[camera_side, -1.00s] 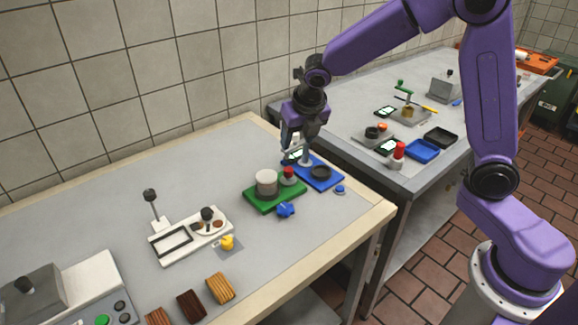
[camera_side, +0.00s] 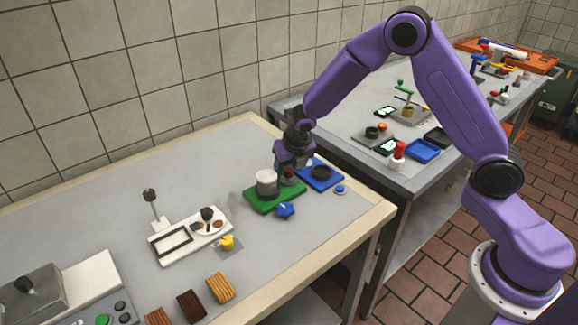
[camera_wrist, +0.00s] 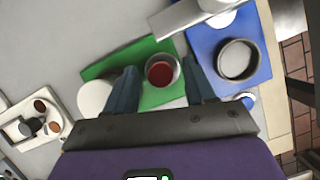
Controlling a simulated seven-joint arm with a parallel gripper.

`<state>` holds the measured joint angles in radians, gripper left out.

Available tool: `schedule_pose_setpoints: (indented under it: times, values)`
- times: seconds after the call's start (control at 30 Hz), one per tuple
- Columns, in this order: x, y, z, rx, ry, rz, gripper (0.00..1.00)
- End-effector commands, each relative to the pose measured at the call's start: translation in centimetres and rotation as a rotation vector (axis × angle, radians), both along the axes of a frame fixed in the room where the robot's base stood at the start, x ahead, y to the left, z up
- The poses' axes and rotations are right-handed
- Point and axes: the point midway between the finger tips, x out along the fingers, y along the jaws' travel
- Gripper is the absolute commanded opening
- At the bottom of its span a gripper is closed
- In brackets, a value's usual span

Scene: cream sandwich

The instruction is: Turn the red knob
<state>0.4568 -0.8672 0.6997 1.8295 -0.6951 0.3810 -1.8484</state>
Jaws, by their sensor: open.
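The red knob (camera_wrist: 161,71) sits in a pale round cup on the green board (camera_wrist: 157,96). In the side view the knob (camera_side: 288,173) is partly hidden under my gripper. My gripper (camera_wrist: 160,68) is open and points down. In the wrist view its two fingers stand on either side of the knob, with a gap to each side. I cannot tell whether the fingertips are level with the knob or above it. In the side view the gripper (camera_side: 290,168) is low over the board's right part.
A pale cylinder (camera_side: 267,184) stands on the green board, left of the knob. A blue board (camera_side: 327,184) with a dark ring (camera_wrist: 238,60) lies to the right.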

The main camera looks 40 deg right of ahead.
Motion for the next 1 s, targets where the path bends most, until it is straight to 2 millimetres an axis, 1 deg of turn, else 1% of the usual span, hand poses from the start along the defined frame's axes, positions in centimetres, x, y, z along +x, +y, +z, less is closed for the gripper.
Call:
schedule_pose_setpoints:
  times: [0.27, 0.3, 0.37, 0.4, 0.43, 0.73, 0.87, 1.0]
  values:
    - [0.03, -0.02, -0.09, 0.000, 0.000, 0.000, 0.54]
    - [0.03, -0.02, -0.09, 0.000, 0.000, 0.000, 0.41]
    - [0.03, -0.02, -0.08, 0.000, 0.000, 0.000, 0.22]
    - [0.03, -0.02, -0.08, 0.000, 0.000, 0.000, 0.09]
    - [0.03, -0.02, -0.08, 0.000, 0.000, 0.000, 0.00]
    - [0.02, 0.00, -0.08, -0.001, 0.001, -0.021, 0.00]
    - [0.05, 0.05, -0.08, 0.000, 0.000, -0.068, 0.00]
    - [0.08, 0.10, -0.09, 0.000, 0.000, -0.153, 0.00]
